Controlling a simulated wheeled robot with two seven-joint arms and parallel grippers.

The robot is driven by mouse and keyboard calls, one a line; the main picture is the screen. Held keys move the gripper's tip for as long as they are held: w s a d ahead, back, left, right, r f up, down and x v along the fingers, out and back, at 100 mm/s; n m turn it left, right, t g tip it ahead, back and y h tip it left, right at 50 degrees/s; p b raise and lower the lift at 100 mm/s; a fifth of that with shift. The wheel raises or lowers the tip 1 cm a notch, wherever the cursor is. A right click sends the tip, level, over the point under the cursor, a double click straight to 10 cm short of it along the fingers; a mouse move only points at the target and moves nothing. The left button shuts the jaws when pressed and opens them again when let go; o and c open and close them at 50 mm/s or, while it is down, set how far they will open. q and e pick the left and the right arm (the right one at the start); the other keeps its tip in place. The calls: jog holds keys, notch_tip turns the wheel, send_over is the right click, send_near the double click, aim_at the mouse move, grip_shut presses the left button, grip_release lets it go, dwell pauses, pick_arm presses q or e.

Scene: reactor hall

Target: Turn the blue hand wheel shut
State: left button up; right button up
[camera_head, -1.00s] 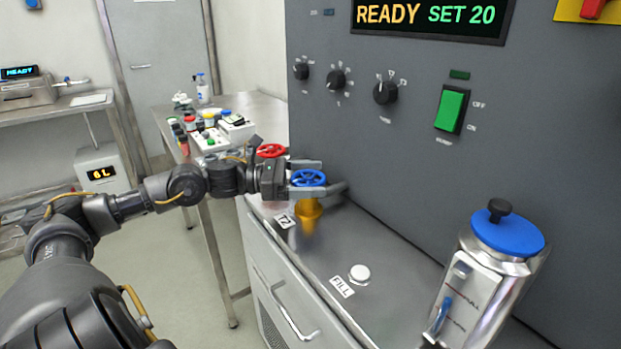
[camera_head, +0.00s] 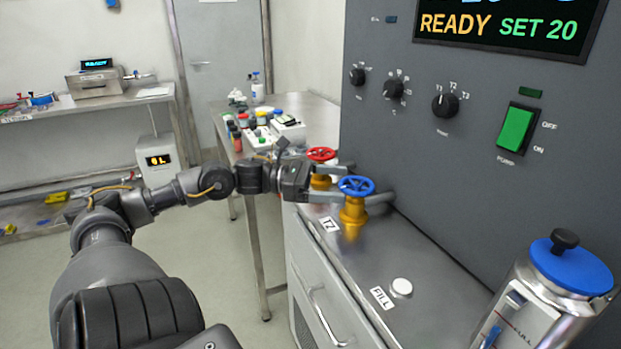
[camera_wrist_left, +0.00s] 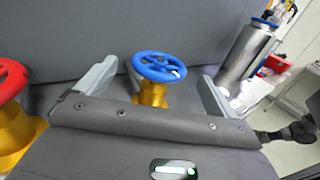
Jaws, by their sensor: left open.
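The blue hand wheel (camera_head: 356,186) sits on a yellow valve body (camera_head: 353,211) with a grey pipe, behind the T2 label on the steel counter. My left gripper (camera_head: 335,182) is open and empty, just left of the blue wheel, with its fingers pointing at it. In the left wrist view the blue wheel (camera_wrist_left: 159,66) shows between the two spread fingers (camera_wrist_left: 155,86) and a little ahead of them, apparently untouched. The yellow stem below it is partly hidden by the gripper body. My right gripper is not in view.
A red hand wheel (camera_head: 321,154) on a similar valve stands close behind my left gripper. The grey panel (camera_head: 430,150) rises behind the valves. A steel canister with a blue lid (camera_head: 571,268) stands at the right. The counter around the white FILL button (camera_head: 401,287) is clear.

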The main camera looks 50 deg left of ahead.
pick_arm(q)
jog(key=shift+v, duration=2.65)
